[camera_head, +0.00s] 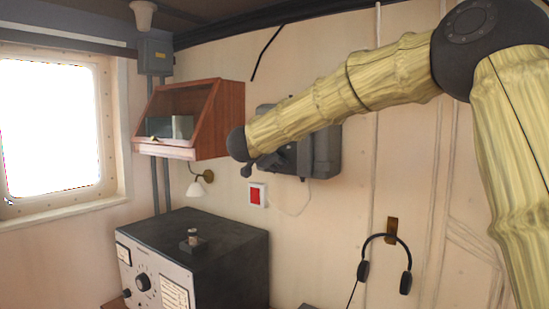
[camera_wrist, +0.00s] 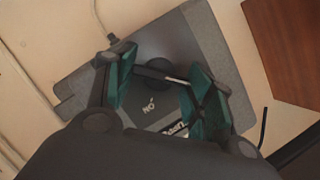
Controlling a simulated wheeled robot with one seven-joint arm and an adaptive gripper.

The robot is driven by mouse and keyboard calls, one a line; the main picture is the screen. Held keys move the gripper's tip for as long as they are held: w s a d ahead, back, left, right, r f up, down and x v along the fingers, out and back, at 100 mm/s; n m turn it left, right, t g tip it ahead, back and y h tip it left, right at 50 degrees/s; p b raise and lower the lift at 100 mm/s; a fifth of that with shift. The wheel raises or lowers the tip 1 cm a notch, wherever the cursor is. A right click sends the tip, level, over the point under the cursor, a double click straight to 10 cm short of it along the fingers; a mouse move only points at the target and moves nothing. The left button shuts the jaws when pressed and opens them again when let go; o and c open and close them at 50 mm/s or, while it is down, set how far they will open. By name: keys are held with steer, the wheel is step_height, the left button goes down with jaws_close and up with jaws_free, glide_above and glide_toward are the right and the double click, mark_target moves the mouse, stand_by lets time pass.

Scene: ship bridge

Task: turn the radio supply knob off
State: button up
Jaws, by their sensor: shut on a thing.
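The radio supply box is a dark grey wall box (camera_head: 327,152), partly hidden by my arm in the head view. In the wrist view its grey face (camera_wrist: 205,40) fills the middle, with upside-down white "ON" lettering and a second white label partly covered by the right finger. The dark round knob (camera_wrist: 155,68), with a pale pointer towards the right, sits between the green finger pads. My gripper (camera_wrist: 164,80) is shut on the knob. In the head view my gripper (camera_head: 272,160) is at the box's left side, and the knob is hidden.
A wooden open-fronted cabinet (camera_head: 213,115) is on the wall just left of the box. A small lamp (camera_head: 198,186) and a red switch plate (camera_head: 257,195) are below. A dark-topped console (camera_head: 235,240) stands lower left. Headphones (camera_head: 385,255) hang at lower right.

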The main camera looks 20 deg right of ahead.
steer(key=shift+f, duration=0.15)
stand_by(0.4)
steer(key=o, duration=1)
steer(key=shift+o, duration=0.2)
steer(key=v, duration=1.2)
steer(key=shift+w, duration=0.1)
